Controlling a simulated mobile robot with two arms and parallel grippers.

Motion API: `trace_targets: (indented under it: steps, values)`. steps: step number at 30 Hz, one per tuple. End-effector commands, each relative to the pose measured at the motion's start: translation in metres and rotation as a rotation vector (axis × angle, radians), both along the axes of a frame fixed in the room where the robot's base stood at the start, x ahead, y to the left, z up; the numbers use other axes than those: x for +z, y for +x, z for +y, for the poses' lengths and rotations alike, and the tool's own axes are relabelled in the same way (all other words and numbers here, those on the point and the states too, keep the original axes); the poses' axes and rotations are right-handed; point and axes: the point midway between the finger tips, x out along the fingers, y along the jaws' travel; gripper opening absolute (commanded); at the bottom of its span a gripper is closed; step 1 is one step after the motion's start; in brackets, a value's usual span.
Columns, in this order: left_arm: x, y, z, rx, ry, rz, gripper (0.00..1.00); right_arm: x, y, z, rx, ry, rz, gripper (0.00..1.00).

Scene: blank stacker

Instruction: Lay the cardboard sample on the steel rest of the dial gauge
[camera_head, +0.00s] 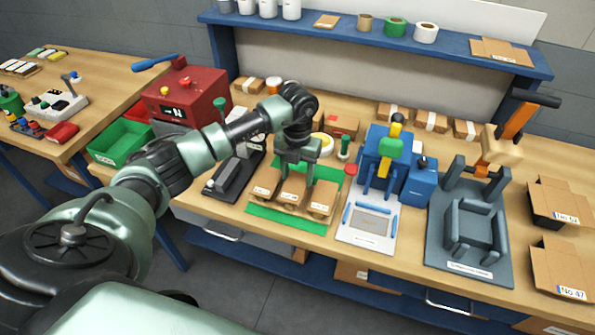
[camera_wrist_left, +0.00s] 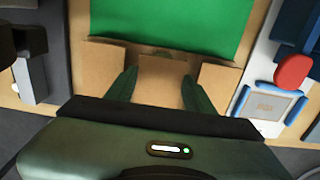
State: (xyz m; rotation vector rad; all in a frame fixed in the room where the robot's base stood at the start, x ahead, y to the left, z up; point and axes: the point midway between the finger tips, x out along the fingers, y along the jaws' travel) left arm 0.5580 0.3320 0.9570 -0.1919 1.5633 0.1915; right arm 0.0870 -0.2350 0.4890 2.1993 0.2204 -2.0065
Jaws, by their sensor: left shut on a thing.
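Several brown cardboard pieces with white labels sit side by side on a green mat (camera_head: 262,217) on the bench. My left gripper (camera_head: 292,186) points down at the middle cardboard piece (camera_wrist_left: 160,68) and is shut on it. In the left wrist view its two fingers (camera_wrist_left: 158,90) stand on either side of that piece, with cardboard left and right of them. I cannot tell whether the held piece is lifted. I cannot clearly make out a dial gauge; a dark-based device with a grey block (camera_head: 232,178) stands left of the mat, partly behind my arm. My right gripper is not in view.
A blue press (camera_head: 385,160) with a white plate (camera_head: 367,222) stands right of the mat. Further right are a dark grey fixture (camera_head: 470,230) and open cartons (camera_head: 555,200). A red machine (camera_head: 185,95) and green bin (camera_head: 120,145) stand left. Small boxes line the back.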

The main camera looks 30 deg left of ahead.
Motion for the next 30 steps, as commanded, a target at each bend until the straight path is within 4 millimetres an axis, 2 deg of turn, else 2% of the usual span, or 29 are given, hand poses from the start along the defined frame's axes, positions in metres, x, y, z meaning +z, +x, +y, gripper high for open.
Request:
trace_targets:
  steps: [8,17,18,20,21,30]
  values:
    - [-0.004,0.0,0.0,-0.001,0.0,-0.001,0.16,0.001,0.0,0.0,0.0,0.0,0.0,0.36]
    - [-0.013,0.0,0.0,0.0,0.0,-0.001,0.16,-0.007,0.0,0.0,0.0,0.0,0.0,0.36]
    - [-0.013,0.0,0.0,0.0,0.0,-0.001,0.56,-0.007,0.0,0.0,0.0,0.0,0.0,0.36]
    - [-0.012,0.0,0.0,0.0,0.0,-0.001,0.72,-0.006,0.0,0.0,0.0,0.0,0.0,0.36]
    - [-0.012,0.0,0.0,0.0,0.0,-0.001,0.75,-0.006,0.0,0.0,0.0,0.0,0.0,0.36]
    - [-0.01,0.0,0.0,0.0,0.0,-0.001,0.75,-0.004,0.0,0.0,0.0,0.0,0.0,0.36]
